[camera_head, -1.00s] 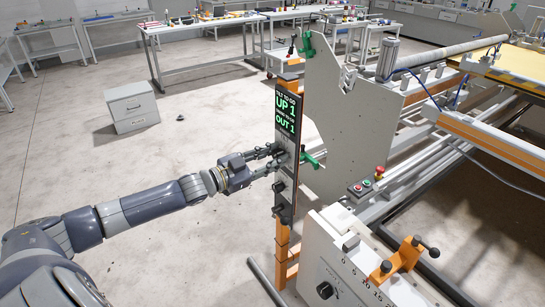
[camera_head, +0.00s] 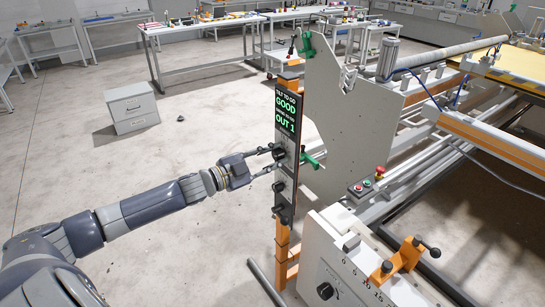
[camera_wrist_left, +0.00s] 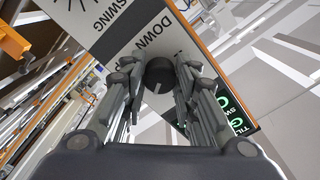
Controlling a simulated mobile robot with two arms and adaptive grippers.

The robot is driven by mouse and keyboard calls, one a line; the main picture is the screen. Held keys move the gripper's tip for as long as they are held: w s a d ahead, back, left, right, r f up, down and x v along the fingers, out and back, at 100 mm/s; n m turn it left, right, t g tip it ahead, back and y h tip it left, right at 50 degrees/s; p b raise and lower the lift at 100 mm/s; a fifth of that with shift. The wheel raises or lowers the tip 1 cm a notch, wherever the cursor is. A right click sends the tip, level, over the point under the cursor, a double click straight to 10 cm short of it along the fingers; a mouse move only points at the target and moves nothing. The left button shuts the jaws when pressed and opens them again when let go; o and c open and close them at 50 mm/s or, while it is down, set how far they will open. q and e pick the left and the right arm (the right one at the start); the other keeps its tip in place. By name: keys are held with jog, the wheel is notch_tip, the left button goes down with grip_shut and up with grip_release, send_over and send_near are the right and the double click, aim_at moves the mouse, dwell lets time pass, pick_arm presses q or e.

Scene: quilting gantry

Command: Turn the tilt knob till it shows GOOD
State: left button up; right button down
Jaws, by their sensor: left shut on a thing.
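The black control panel (camera_head: 287,135) stands upright on an orange post. Its screen (camera_head: 286,110) reads GOOD in green under the tilt line and OUT 1 below. The upper round black knob, the tilt knob (camera_head: 279,153), is just under the screen. My left gripper (camera_head: 274,160) comes in from the left and is shut on it. In the left wrist view the dark tilt knob (camera_wrist_left: 160,74) sits between the two fingers, near the word DOWN. A second, lower knob (camera_head: 279,187) is free. My right gripper is not in view.
A grey gantry end plate (camera_head: 350,130) with green handles stands right behind the panel. A white machine housing (camera_head: 345,265) with a dial and an orange clamp (camera_head: 402,257) is at front right.

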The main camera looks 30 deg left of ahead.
pick_arm(q)
jog(key=o, duration=1)
jog(key=shift+o, duration=0.2)
jog(key=shift+v, duration=1.1)
jog(key=v, duration=0.9)
jog(key=shift+s, duration=0.35)
jog(key=shift+a+f, duration=0.1)
jog(key=shift+a, duration=0.1)
